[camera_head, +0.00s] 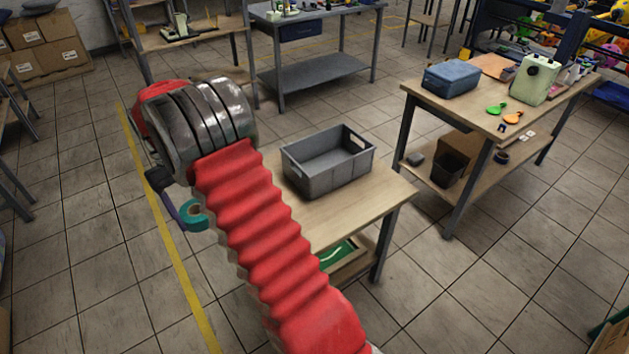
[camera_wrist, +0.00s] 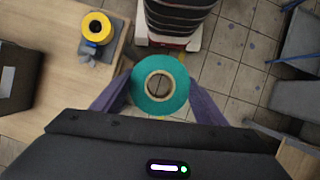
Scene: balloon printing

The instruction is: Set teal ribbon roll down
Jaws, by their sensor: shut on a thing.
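My gripper (camera_wrist: 159,84) is shut on the teal ribbon roll (camera_wrist: 179,73), with one purple finger on either side of it. In the wrist view I look straight at the roll's flat face and its pale core with an open hole. In the head view the roll (camera_head: 195,217) shows as a partial teal ring at the tip of my gripper (camera_head: 182,208). It is held in the air over tiled floor, left of the wooden table (camera_head: 375,198). Much of the gripper is hidden behind my wrist and red arm sleeve.
A grey crate (camera_head: 327,172) stands on the wooden table. In the wrist view a yellow roll (camera_wrist: 96,28) sits on a grey holder (camera_wrist: 92,50) on a wooden tabletop (camera_wrist: 62,92).

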